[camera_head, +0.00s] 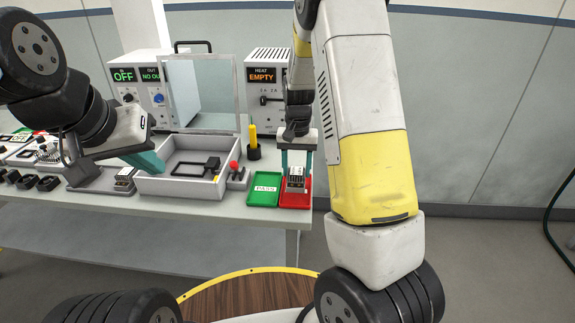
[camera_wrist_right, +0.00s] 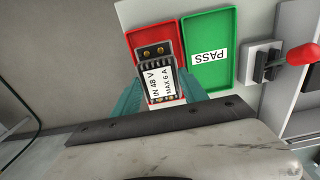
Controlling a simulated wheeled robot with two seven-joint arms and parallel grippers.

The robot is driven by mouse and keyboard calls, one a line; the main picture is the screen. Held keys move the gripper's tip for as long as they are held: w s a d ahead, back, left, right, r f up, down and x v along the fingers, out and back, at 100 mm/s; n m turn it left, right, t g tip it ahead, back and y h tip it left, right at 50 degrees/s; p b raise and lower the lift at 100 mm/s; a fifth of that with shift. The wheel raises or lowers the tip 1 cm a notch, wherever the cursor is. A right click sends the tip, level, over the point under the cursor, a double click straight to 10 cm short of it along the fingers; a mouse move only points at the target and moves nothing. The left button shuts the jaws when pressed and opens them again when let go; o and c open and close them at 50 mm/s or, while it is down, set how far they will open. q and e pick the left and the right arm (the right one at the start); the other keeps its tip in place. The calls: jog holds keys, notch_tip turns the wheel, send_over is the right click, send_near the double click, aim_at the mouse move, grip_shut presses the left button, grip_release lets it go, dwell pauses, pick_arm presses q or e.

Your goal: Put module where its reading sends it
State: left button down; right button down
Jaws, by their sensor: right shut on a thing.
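My right gripper (camera_head: 297,168) is shut on a module (camera_head: 296,180), with a teal finger on each side of it. It is at the red tray (camera_head: 296,204); I cannot tell if it touches the floor. In the right wrist view the module (camera_wrist_right: 160,82) has a white label reading IN 48 V, MAX 6 A. A dark part with two brass screws (camera_wrist_right: 153,50) shows beyond it in the red tray (camera_wrist_right: 177,33). The green PASS tray (camera_head: 264,180) is beside it, empty. My left gripper (camera_head: 146,160) is by the grey box's left wall; its opening is unclear.
The open grey box (camera_head: 190,188) holds a black frame, with a clear raised panel behind. A red-knobbed lever (camera_head: 235,172) stands between box and trays. The supply (camera_head: 135,85) reads OFF; the heat unit (camera_head: 266,88) reads EMPTY. A yellow-handled tool (camera_head: 253,140) stands behind the trays.

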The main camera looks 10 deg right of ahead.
aim_at(297, 170)
jog(key=shift+w, duration=0.2)
jog(key=shift+f, duration=1.75)
jog(key=shift+f, duration=0.2)
jog(key=c, duration=0.6)
grip_release()
